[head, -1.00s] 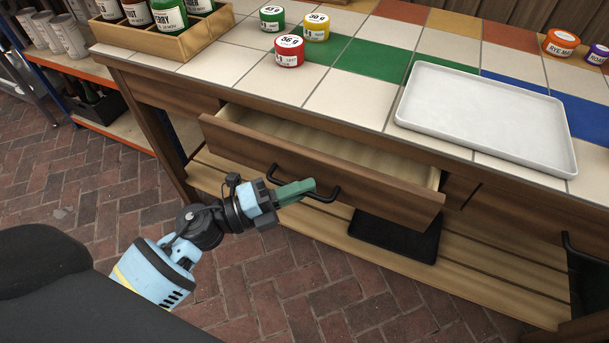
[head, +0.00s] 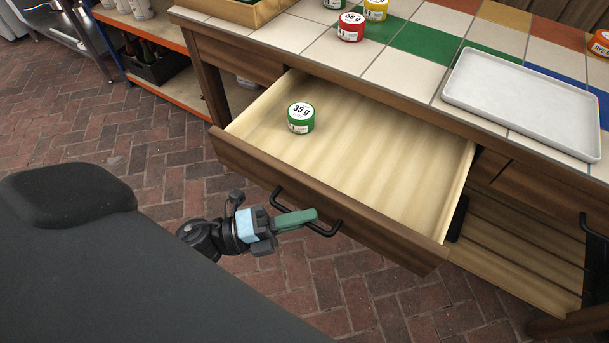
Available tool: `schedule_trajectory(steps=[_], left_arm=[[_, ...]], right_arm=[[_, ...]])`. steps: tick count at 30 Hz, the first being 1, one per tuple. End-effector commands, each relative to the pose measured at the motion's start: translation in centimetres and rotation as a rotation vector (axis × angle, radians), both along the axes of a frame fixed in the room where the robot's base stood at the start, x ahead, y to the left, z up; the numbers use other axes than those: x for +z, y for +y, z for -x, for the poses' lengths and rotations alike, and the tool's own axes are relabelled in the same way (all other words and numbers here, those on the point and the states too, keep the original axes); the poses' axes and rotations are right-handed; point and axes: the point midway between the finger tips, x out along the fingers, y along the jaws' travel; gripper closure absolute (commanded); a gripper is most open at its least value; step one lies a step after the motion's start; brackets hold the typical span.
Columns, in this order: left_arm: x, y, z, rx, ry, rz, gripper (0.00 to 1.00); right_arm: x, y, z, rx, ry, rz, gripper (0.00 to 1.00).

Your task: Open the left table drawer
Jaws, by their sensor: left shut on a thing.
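The left table drawer (head: 315,196) is pulled well out of the tiled table, and its pale wooden inside shows. A green jar marked 35 g (head: 301,118) stands upright in it towards the left. The drawer's black bar handle (head: 331,234) is on its dark wooden front. My left gripper (head: 308,216) is at this handle with its green fingers shut on it. My right gripper is out of view.
A white tray (head: 525,104) lies on the tabletop at the right. A red jar (head: 351,27) and a yellow jar (head: 376,9) stand near the back. A second drawer handle (head: 592,228) is at the far right. Brick floor lies clear in front.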

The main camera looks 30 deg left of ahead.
Motion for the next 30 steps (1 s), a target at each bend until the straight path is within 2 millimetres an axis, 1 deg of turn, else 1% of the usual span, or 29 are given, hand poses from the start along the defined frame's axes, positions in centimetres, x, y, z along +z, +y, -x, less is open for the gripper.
schedule_trajectory(steps=[11,12,16,17,26,30], left_arm=[[0.0,0.0,0.1,0.0,-0.001,0.0,1.0],[0.0,0.0,0.1,0.0,-0.001,0.0,0.88],[0.0,0.0,0.1,0.0,-0.001,0.0,0.71],[0.0,0.0,0.1,0.0,-0.001,0.0,0.69],[0.0,0.1,0.2,0.0,0.0,0.0,0.69],[-0.3,1.1,1.1,0.0,0.003,0.0,0.69]], right_arm=[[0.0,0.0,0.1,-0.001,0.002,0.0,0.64],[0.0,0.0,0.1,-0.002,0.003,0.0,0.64],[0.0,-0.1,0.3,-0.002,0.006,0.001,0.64],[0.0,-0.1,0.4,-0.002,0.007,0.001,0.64],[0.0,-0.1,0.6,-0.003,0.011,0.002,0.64],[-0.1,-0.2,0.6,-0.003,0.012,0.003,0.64]])
